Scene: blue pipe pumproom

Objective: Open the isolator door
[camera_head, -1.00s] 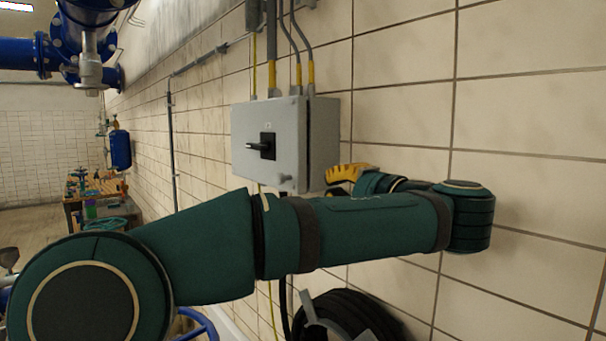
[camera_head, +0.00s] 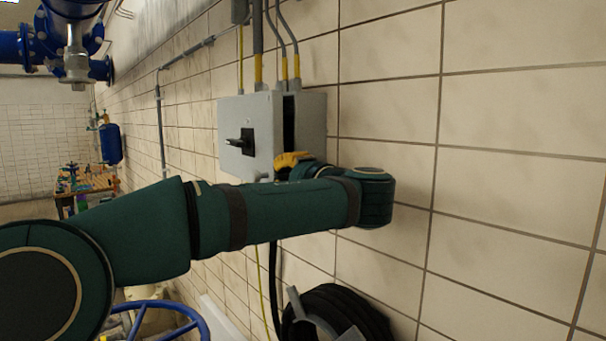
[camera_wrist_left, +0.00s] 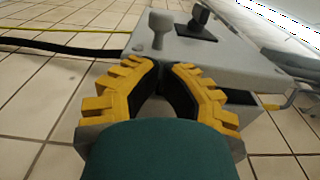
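The isolator is a grey wall box (camera_head: 309,122) with a grey door (camera_head: 232,115) on its front. A dark gap shows between door and box, so the door stands ajar. The door carries a black rotary handle (camera_head: 243,142) and a small grey knob (camera_head: 263,177). My left gripper (camera_head: 284,160), with yellow fingers, is at the lower part of the gap, partly hidden by my arm. In the left wrist view the fingers (camera_wrist_left: 167,66) are apart with a narrow space between their tips, and the knob (camera_wrist_left: 161,27) stands beyond them. Contact with the door cannot be told. My right gripper is not visible.
Conduits (camera_head: 258,45) enter the box top. A black hose coil (camera_head: 345,310) hangs below, and a blue handwheel (camera_head: 185,312) is at lower left. Blue pipes (camera_head: 75,35) are at upper left. The tiled wall right of the box is clear.

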